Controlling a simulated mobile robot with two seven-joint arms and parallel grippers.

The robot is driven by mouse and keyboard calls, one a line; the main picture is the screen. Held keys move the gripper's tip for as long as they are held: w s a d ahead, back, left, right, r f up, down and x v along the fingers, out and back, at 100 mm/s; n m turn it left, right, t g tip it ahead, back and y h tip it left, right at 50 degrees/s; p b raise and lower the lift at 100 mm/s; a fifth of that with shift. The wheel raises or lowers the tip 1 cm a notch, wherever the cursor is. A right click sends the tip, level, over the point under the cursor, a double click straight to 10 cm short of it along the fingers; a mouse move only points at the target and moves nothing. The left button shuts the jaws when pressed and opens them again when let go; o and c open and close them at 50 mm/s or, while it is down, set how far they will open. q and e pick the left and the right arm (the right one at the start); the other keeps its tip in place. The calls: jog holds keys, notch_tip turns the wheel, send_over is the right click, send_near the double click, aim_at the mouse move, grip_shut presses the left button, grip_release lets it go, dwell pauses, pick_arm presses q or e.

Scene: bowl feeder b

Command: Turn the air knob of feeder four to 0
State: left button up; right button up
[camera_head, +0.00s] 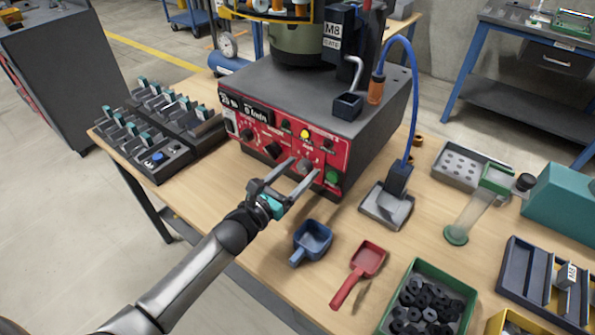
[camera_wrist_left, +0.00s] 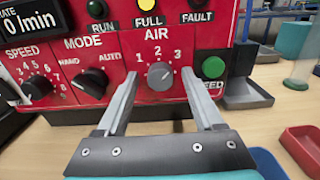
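The grey AIR knob (camera_wrist_left: 160,76) sits on the red front panel (camera_wrist_left: 120,62) in the left wrist view, below the marks 1, 2 and 3. No 0 mark shows. I cannot tell for sure where the knob points. In the head view the knob (camera_head: 304,166) is small, on the lower right of the panel. My left gripper (camera_head: 305,167) is open, one finger on each side of the knob, its fingertips close to the panel. In the left wrist view a gap shows between the knob and each finger. My right gripper is not in view.
A green button (camera_wrist_left: 213,68) is just right of the right finger. The MODE knob (camera_wrist_left: 91,84) and SPEED knob (camera_wrist_left: 37,88) are to the left. A blue scoop (camera_head: 313,240) and a red scoop (camera_head: 366,260) lie on the table in front of the feeder.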

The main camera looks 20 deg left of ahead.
pick_arm(q)
grip_shut()
dwell(0.3)
